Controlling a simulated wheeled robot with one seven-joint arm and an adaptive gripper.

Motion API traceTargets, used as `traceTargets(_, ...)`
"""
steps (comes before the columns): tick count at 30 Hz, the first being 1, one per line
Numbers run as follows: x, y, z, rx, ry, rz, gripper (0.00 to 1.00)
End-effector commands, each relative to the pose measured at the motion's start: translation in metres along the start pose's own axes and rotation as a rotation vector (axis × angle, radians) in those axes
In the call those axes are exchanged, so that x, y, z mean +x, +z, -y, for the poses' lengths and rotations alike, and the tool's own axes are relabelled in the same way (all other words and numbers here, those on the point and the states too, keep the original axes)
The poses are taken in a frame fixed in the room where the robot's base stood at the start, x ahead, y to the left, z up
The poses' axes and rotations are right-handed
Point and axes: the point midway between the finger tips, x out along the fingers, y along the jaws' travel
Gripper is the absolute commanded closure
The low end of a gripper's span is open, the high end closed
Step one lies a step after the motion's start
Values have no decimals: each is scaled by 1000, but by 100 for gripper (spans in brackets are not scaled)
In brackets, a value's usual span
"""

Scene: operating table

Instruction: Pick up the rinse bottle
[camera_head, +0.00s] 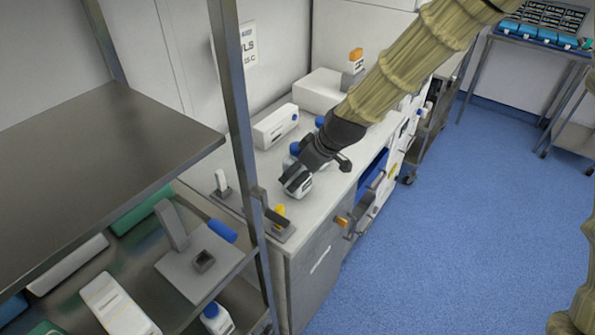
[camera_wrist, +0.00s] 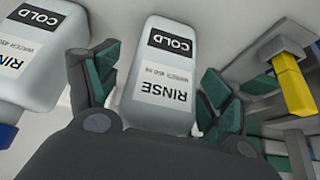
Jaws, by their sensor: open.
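A white rinse bottle (camera_wrist: 163,72) with a black COLD label and RINSE lettering, upside down in the wrist view, lies between the two green-padded fingers of my gripper (camera_wrist: 158,78). The fingers are open, one on each side; I cannot tell whether either touches it. A second, similar rinse bottle (camera_wrist: 38,58) stands to the left in the wrist view, outside the fingers. In the head view my gripper (camera_head: 296,180) is low over the counter, and a white bottle (camera_head: 303,190) is partly hidden by it.
The pale counter (camera_head: 262,182) also holds a long white box (camera_head: 275,127) and a yellow-handled item (camera_head: 280,210), which shows near the right finger in the wrist view (camera_wrist: 292,82). A metal rack (camera_head: 95,155) stands at the left. Blue floor (camera_head: 450,220) is clear at the right.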

Motion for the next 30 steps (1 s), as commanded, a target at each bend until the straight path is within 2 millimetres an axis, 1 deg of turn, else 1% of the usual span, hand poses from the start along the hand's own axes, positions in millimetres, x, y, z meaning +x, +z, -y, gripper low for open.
traceTargets(3,4,0,0,0,0,0,20)
traceTargets(10,5,0,0,0,0,0,20)
traceTargets(11,5,0,0,0,0,0,21)
traceTargets(12,5,0,0,0,0,0,29)
traceTargets(14,5,0,0,-1,0,0,40)
traceTargets(15,5,0,0,0,0,0,47)
traceTargets(17,5,0,0,0,0,0,58)
traceTargets(21,5,0,0,-1,0,0,83)
traceTargets(30,4,-1,0,-1,1,-1,84)
